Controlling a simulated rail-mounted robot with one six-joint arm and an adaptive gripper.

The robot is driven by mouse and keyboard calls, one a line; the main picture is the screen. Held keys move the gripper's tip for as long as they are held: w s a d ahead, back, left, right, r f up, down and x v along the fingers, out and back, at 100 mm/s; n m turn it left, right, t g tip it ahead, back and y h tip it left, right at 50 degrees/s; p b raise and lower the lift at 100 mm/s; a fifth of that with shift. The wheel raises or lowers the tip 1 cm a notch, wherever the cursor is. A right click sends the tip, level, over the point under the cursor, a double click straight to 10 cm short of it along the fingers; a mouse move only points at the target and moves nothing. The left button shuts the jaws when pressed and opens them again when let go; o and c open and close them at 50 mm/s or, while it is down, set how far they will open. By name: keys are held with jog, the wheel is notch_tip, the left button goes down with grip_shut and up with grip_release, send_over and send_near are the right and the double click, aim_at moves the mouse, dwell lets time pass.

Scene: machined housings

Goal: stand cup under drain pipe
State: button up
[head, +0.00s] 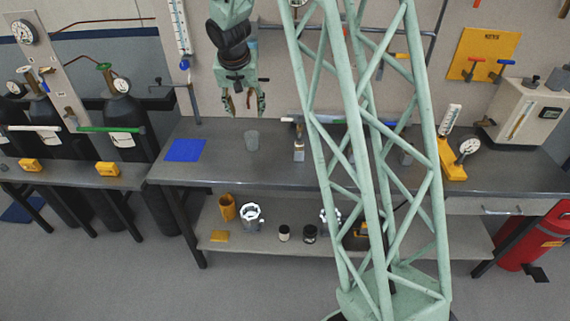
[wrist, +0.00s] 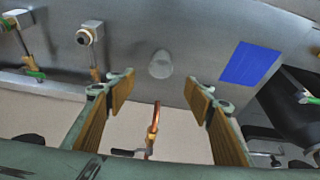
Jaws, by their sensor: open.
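A translucent grey cup (head: 252,140) stands upright on the dark bench (head: 460,182), right of a blue mat (head: 185,150). In the wrist view the cup (wrist: 160,64) shows beyond the fingertips, near the middle of the gap. My gripper (head: 243,108) is open and empty, pointing down above the bench near the wall, apart from the cup. The wrist view shows its two tan-padded fingers (wrist: 160,83) spread wide. A copper pipe (wrist: 154,128), which looks like the drain pipe, shows between the fingers; I cannot make it out in the head view.
The blue mat (wrist: 250,64) is bare. A grey valve pipe (head: 190,95) and a thermometer (head: 180,30) are on the wall at left. A lower shelf (head: 275,250) holds several small items. Bench around the cup is clear.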

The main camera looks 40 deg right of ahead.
jog(key=s+a+r+n, duration=0.2)
jog(key=s+a+r, duration=0.3)
jog(key=s+r, duration=0.55)
jog(key=s+a+r+n, duration=0.1)
jog(key=s+a+r, duration=0.4)
jog(key=s+r, duration=0.6)
jog(key=s+a+n+y, duration=0.1)
jog(key=s+a, duration=0.2)
jog(key=s, duration=0.7)
jog(key=s+a+r+n, duration=0.1)
jog(key=s+a, duration=0.2)
jog(key=s, duration=0.7)
jog(key=s+a+n+y, duration=0.1)
jog(key=s+a, duration=0.3)
jog(key=s, duration=0.7)
jog(key=shift+r+n+y, duration=0.3)
jog(key=shift+r+n, duration=0.1)
jog(key=shift+n, duration=0.2)
jog(key=shift+s+a, duration=0.1)
notch_tip(320, 180, down, 12)
jog(key=b, duration=1.2)
jog(key=shift+t, duration=0.3)
